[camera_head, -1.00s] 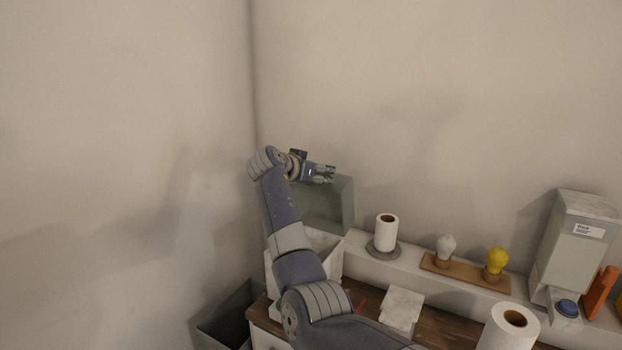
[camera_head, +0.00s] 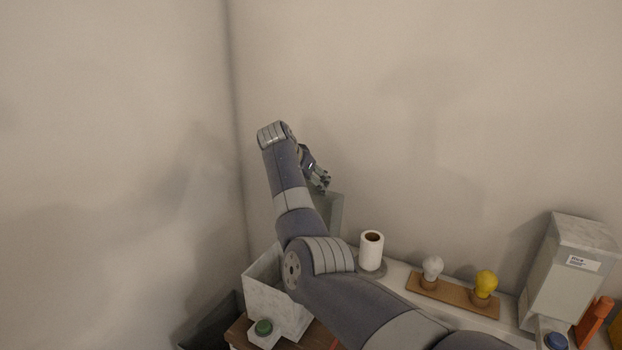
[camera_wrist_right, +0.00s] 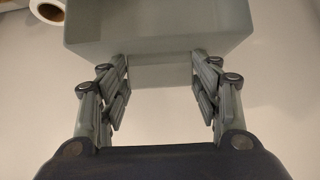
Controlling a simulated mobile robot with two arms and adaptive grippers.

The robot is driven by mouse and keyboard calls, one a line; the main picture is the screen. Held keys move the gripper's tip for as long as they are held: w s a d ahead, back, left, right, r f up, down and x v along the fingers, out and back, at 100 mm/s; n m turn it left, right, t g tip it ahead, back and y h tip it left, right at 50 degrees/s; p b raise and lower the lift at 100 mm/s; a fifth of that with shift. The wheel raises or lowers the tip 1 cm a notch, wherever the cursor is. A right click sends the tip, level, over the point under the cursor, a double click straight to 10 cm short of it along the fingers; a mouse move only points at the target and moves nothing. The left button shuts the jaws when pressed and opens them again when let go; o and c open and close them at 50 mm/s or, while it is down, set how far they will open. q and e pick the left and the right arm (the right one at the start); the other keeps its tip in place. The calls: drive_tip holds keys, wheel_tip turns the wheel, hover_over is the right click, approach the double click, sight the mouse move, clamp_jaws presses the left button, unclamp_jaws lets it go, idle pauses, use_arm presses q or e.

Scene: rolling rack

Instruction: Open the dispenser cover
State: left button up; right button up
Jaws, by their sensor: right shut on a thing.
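A dispenser stands at the left end of the counter. Its white marbled body (camera_head: 262,282) is partly hidden by my right arm. A grey-green cover (camera_head: 335,212) rises behind the arm, with much of it hidden. My right gripper (camera_head: 324,187) is at the top of this cover, fingers pointing down. In the right wrist view the grey-green cover (camera_wrist_right: 160,35) fills the top middle, and the fingers of the right gripper (camera_wrist_right: 160,68) are shut on its near part, one on each side. My left gripper is not in view.
A paper roll (camera_head: 371,250) stands right of the dispenser on the ledge. A wooden board (camera_head: 452,294) holds a white bulb (camera_head: 432,267) and a yellow bulb (camera_head: 486,282). A dispenser labelled Rice (camera_head: 562,275) stands far right.

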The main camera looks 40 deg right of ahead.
drive_tip(key=shift+s+a+f, duration=0.1)
drive_tip(key=shift+s+f, duration=0.05)
drive_tip(key=shift+f, duration=0.6)
drive_tip(key=o, duration=1.5)
drive_tip(key=shift+d+f, duration=0.15)
drive_tip(key=shift+d, duration=0.2)
drive_tip(key=shift+a, duration=0.15)
drive_tip(key=shift+a+r, duration=0.35)
drive_tip(key=shift+r, duration=0.15)
drive_tip(key=v, duration=0.7)
drive_tip(key=d+v, duration=0.1)
drive_tip(key=v, duration=0.3)
drive_tip(key=shift+r, duration=0.4)
drive_tip(key=shift+a, duration=0.1)
